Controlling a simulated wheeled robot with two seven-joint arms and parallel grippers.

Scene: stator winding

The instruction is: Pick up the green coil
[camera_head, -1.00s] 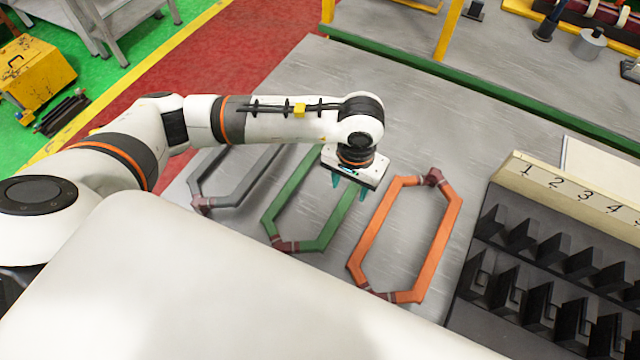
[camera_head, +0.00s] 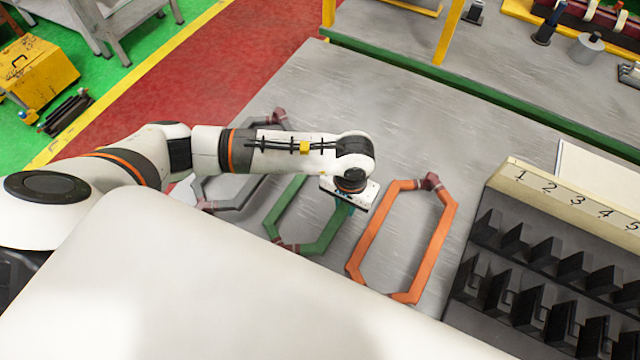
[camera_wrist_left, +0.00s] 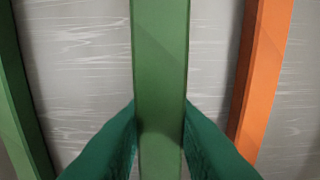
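The green coil (camera_head: 271,218) is a long six-sided loop with dark red wraps at its near end. It lies on the grey table between the grey coil and the orange coil. My left gripper (camera_wrist_left: 160,125) is over its right-hand long side. In the left wrist view, the teal fingers press against both edges of the green bar (camera_wrist_left: 160,60), with no gap visible. In the head view my wrist hides the fingertips and the coil's far right part. I see no clear lift off the table. My right gripper is not in view.
The orange coil (camera_head: 437,245) lies close to the right of the gripper. The grey coil (camera_head: 236,202) lies to the left, partly under my arm. A black slotted rack (camera_head: 535,290) with a numbered strip (camera_head: 570,194) stands at right. The table beyond the coils is clear.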

